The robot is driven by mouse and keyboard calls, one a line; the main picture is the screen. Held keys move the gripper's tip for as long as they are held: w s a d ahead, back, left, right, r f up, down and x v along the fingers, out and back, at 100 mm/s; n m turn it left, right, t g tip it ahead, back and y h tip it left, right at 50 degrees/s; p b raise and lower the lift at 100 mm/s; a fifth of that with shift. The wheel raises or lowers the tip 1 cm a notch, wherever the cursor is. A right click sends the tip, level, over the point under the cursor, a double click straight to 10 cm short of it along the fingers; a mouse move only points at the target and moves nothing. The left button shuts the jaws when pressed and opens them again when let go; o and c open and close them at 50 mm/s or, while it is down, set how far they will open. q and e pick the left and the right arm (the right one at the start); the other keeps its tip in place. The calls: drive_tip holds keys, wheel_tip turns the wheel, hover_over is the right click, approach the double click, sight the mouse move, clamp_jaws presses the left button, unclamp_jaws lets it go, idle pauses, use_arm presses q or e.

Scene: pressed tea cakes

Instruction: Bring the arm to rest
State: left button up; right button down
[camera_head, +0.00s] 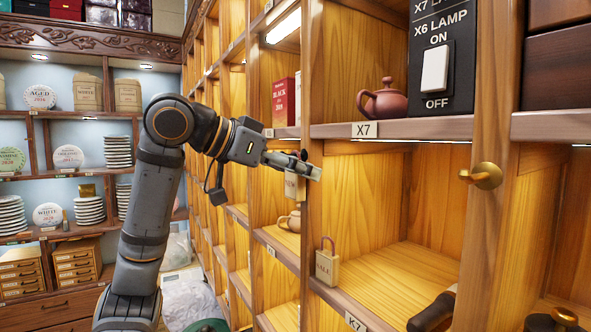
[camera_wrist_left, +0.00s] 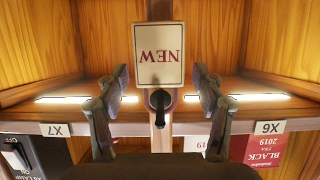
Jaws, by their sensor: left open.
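My left arm rises from the lower left in the head view, and its gripper (camera_head: 300,166) points right at a wooden shelf post. In the left wrist view the gripper (camera_wrist_left: 162,82) is open, with its two fingers apart. A cream tag reading NEW (camera_wrist_left: 159,54) shows upside down there, in line with the gap between the fingers. The tag (camera_head: 292,187) also shows in the head view, partly behind the gripper, against the post. A dark peg (camera_wrist_left: 160,101) shows by the tag; whether the fingers touch either cannot be told. My right gripper is not in view.
A tag reading SALE (camera_head: 327,264) hangs at the post below. A reddish teapot (camera_head: 385,101) stands on the X7 shelf beside the lamp switch panel (camera_head: 435,68). A brass knob (camera_head: 484,176) sticks out of the right post. The bay under X7 (camera_head: 410,268) has clear floor.

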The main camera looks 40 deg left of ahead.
use_arm(q)
drive_tip(key=o, duration=0.7)
drive_tip(key=v, duration=0.7)
idle(0.7)
